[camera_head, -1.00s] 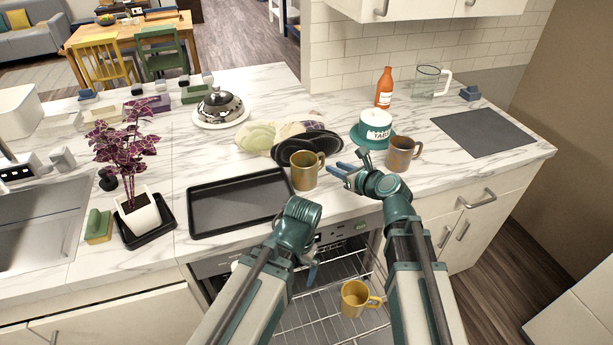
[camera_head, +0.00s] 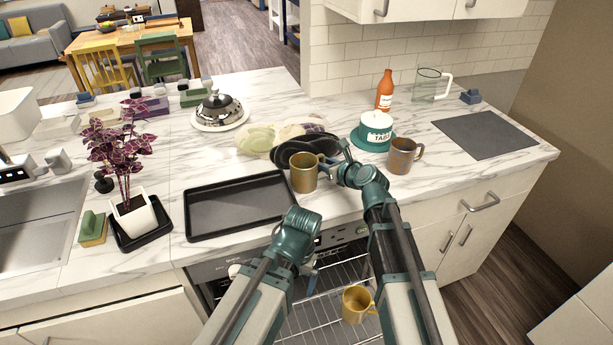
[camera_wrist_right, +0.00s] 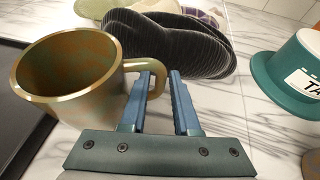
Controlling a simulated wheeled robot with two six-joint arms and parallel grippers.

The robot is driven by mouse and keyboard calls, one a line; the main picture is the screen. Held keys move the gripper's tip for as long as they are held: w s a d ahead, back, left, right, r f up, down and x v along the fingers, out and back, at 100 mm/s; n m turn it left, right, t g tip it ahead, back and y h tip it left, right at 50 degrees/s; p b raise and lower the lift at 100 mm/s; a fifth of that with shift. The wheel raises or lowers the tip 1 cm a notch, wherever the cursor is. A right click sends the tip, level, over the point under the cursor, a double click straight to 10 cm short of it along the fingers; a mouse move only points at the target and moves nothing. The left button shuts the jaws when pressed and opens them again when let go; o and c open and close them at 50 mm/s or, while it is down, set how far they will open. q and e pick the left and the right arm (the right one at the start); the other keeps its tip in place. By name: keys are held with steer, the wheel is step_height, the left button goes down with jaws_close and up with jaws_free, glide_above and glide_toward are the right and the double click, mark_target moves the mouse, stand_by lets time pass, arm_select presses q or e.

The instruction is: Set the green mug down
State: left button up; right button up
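The olive-green mug (camera_head: 304,175) stands upright on the counter, right of the black tray, with its handle to the right. In the right wrist view the mug (camera_wrist_right: 75,75) fills the left side. My right gripper (camera_head: 338,163) is at the handle. Its two blue fingers (camera_wrist_right: 164,88) are apart, and the outer part of the handle shows between them; whether a finger touches it I cannot tell. My left gripper (camera_head: 309,272) hangs low over the open dishwasher's rack, seemingly empty, its fingers mostly hidden.
A black tray (camera_head: 240,205) lies left of the mug. A brown mug (camera_head: 402,156) and a teal hat-shaped item (camera_head: 371,138) stand to the right. A yellow mug (camera_head: 355,303) is in the dishwasher rack (camera_head: 335,285).

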jaws_close()
stand_by(1.3)
